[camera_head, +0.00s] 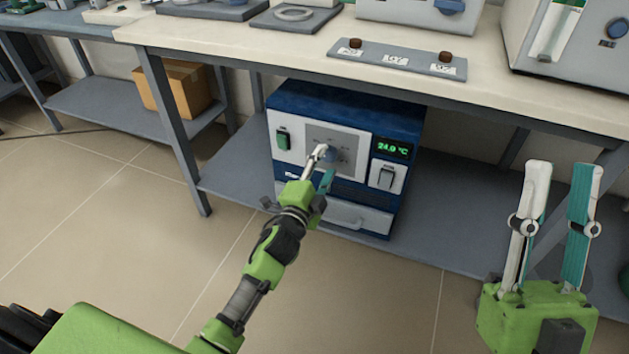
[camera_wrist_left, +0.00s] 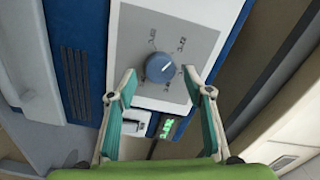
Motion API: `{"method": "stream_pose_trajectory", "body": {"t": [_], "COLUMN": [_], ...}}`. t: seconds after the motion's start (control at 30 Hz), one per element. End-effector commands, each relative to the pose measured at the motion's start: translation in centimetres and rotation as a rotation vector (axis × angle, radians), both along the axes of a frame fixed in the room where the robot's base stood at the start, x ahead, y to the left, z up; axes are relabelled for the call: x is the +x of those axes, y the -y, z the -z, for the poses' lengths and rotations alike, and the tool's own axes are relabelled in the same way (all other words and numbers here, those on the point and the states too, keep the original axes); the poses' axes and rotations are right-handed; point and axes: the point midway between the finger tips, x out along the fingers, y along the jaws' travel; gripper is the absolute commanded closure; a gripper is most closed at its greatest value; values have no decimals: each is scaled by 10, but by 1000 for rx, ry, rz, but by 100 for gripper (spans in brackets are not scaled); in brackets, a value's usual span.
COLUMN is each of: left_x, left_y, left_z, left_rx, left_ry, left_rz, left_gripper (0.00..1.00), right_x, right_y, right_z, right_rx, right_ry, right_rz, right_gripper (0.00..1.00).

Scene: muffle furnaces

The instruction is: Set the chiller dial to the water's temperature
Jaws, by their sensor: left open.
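The chiller (camera_head: 345,108) is a blue and white box on the shelf under the bench. Its green display (camera_head: 392,149) reads 24.0 °C. The blue dial (camera_wrist_left: 160,68) sits on a grey scale plate (camera_wrist_left: 188,40) with printed marks too small to read. My left gripper (camera_head: 325,168) is in front of the dial and partly hides it in the head view. In the left wrist view its open fingers (camera_wrist_left: 163,80) frame the dial, with a gap on both sides. My right gripper (camera_head: 560,170) is open and empty at the right, away from the chiller.
A rocker switch (camera_head: 386,177) is below the display and a green switch (camera_head: 284,138) is at the panel's left. The bench top (camera_head: 290,45) overhangs the chiller. A cardboard box (camera_head: 185,88) sits on the shelf at left. The floor in front is clear.

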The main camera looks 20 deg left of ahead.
Motion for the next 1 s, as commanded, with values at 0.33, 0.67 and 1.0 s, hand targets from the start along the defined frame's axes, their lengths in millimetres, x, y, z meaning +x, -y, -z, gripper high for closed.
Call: {"method": "stream_pose_trajectory", "body": {"t": [0.33,0.67,1.0], "left_x": [-71,-99,-99], "left_y": [-2,-4,-4], "left_z": [1,0,0], "left_rx": [0,0,0], "left_ry": [-3,0,0], "left_rz": [0,0,0], "left_gripper": [53,53,53], "right_x": [0,0,0], "right_y": [0,0,0], "right_z": [0,0,0], "right_rx": [1,1,1], "right_ry": [1,1,1], "right_rz": [-1,-1,-1], "right_gripper": [73,73,73]}}
